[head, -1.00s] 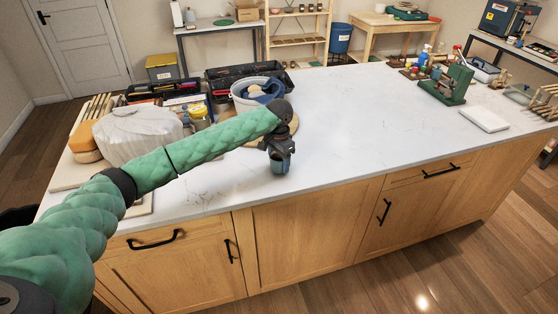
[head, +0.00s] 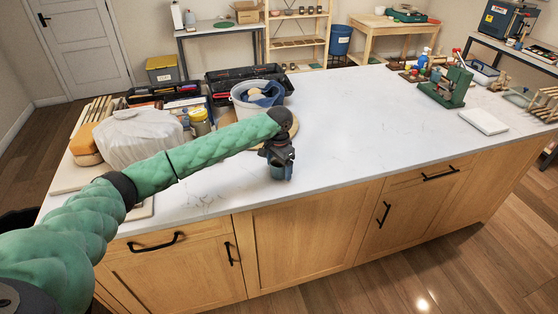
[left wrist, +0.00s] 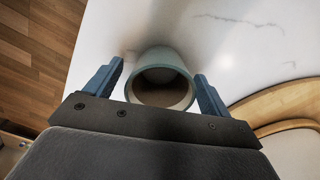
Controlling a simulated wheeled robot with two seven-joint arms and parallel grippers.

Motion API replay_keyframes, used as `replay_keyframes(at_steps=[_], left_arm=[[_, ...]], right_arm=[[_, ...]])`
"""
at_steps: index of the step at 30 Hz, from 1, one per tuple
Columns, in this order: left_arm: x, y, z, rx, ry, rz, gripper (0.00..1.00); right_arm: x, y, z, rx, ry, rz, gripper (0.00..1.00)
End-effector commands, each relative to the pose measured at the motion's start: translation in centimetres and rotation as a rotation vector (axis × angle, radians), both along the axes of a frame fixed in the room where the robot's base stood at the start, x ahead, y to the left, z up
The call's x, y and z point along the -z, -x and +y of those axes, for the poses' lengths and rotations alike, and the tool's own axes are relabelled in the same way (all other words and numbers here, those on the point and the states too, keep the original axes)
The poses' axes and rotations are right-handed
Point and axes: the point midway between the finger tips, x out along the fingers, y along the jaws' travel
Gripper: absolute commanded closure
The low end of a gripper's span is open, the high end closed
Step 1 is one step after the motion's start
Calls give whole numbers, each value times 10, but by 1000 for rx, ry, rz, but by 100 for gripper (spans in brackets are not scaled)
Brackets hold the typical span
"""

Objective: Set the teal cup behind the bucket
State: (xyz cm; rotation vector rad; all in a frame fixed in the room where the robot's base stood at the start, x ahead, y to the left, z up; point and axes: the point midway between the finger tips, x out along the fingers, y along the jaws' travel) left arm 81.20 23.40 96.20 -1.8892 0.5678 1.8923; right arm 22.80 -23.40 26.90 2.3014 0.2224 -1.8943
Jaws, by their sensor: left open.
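The teal cup (left wrist: 160,57) stands on the white counter between the fingers of my left gripper (left wrist: 160,72) in the left wrist view. Its open mouth faces the camera. Both blue fingers are apart, with a gap on either side of the cup. In the head view my left gripper (head: 279,168) points down near the counter's front edge; the cup is mostly hidden there or cannot be told from the fingers. A pale bucket (head: 240,102) with blue cloth in it stands farther back on the counter, behind my left arm. My right gripper is not in view.
A round wooden board (left wrist: 262,103) lies close beside the gripper. The counter's middle (head: 370,130) is clear. A green press (head: 449,88) stands at right.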

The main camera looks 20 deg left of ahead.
Motion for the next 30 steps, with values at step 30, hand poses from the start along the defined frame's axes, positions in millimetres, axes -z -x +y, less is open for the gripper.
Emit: replay_keyframes(at_steps=[30], left_arm=[[-119, -1, 0, 1, 1, -1, 18]], right_arm=[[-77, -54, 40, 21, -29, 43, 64]])
